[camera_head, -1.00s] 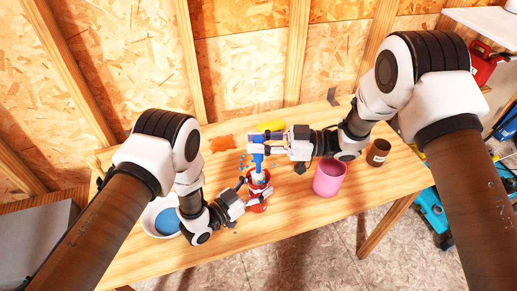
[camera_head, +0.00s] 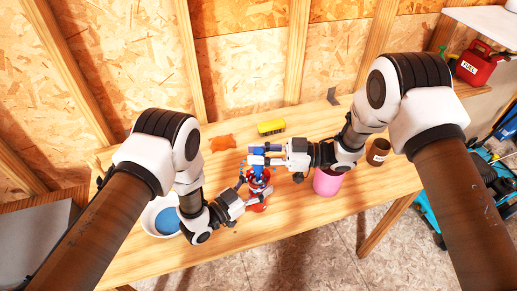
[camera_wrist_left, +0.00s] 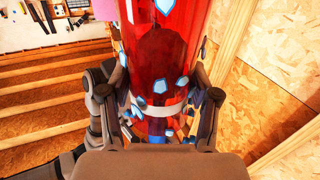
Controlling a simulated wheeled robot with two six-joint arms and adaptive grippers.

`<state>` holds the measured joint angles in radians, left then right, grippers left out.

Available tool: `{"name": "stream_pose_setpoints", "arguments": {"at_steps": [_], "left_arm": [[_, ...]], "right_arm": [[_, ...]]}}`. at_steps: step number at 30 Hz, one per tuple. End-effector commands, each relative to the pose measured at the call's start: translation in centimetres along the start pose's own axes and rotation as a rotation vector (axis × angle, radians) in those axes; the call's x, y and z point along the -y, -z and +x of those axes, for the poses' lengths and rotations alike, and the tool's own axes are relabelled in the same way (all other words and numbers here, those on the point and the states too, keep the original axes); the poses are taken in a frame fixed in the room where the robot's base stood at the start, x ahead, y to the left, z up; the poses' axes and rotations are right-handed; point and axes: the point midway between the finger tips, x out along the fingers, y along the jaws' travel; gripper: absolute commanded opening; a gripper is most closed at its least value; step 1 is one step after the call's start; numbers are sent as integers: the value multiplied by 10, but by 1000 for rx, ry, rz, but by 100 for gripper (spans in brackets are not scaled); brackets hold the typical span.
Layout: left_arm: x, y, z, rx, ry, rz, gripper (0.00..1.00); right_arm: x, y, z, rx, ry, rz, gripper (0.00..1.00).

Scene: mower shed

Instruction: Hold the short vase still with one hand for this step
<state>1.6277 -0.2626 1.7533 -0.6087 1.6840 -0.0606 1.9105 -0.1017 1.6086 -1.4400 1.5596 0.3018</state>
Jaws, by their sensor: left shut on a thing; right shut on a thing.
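The red, glossy vase (camera_head: 257,182) stands on the wooden table. My left gripper (camera_head: 247,197) is shut around its lower part. In the left wrist view, the red vase (camera_wrist_left: 158,55) fills the middle between the two fingers, with a pale band and blue chips on or in it. My right gripper (camera_head: 272,154) is shut on a blue object (camera_head: 258,149) above the vase mouth. Blue bits show between that object and the vase. The object's exact shape is hidden.
A white bowl with blue inside (camera_head: 165,220) stands at left. An orange cloth (camera_head: 223,143) and a yellow sponge-like block (camera_head: 271,127) lie behind. A pink cup (camera_head: 327,183) and a brown jar (camera_head: 378,152) stand at right. The table's front edge is close.

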Motion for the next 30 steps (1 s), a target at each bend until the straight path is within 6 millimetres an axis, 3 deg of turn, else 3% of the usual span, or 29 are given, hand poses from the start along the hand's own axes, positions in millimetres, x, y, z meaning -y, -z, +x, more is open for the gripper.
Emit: {"name": "stream_pose_setpoints", "arguments": {"at_steps": [8, 30], "left_arm": [[0, 0, 0, 0, 0, 0, 36], [0, 0, 0, 0, 0, 0, 36]], "right_arm": [[0, 6, 0, 0, 0, -1, 0], [0, 86, 0, 0, 0, -2, 0]]}}
